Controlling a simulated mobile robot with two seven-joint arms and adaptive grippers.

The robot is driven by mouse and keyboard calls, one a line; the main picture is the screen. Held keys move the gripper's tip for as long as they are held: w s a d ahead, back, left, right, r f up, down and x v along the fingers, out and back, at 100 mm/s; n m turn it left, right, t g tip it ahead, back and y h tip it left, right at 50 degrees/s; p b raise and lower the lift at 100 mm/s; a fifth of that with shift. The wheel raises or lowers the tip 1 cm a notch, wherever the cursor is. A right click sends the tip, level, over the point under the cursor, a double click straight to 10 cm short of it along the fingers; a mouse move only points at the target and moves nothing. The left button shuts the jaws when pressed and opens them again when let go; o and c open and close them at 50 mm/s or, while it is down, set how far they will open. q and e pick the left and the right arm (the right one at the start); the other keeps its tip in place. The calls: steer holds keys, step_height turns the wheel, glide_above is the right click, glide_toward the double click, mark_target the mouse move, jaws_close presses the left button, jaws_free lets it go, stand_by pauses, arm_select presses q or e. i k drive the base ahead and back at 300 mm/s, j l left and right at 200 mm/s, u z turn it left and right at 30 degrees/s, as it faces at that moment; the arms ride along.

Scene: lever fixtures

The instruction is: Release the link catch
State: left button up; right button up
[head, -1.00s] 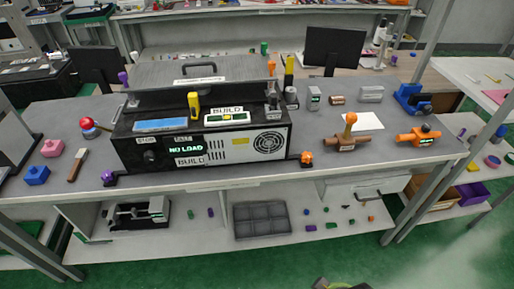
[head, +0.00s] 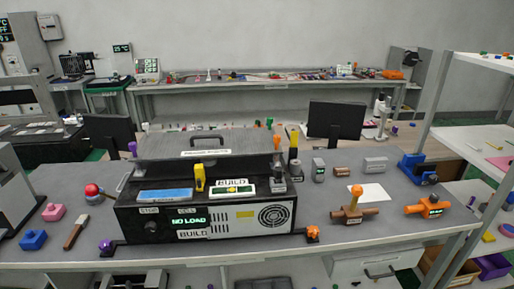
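A black machine (head: 150,228) with a "NO LOAD" display stands on the grey bench. A yellow lever (head: 200,178) stands upright on its top, between a blue panel (head: 165,195) and a "BUILD" panel. A purple knob (head: 105,246) sits at its lower left and an orange knob (head: 312,233) at its lower right. A grey lid with a handle (head: 207,140) rises behind it, with a purple-tipped post (head: 132,148) and an orange-tipped post (head: 277,142) at its sides. I cannot tell which part is the link catch. Neither gripper is in view.
A brown valve with an orange handle (head: 356,200) and an orange valve (head: 430,207) stand to the right. A red-knobbed lever (head: 93,190), a brush (head: 76,232) and pink and blue blocks lie left. A monitor (head: 336,121) stands behind. The bench front is mostly clear.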

mark_target(294, 140)
steer(key=i+l, duration=0.2)
steer(key=l, duration=0.2)
steer(key=i+l, duration=0.25)
steer(key=l, duration=0.15)
steer(key=i+l, duration=0.2)
steer(key=l, duration=0.2)
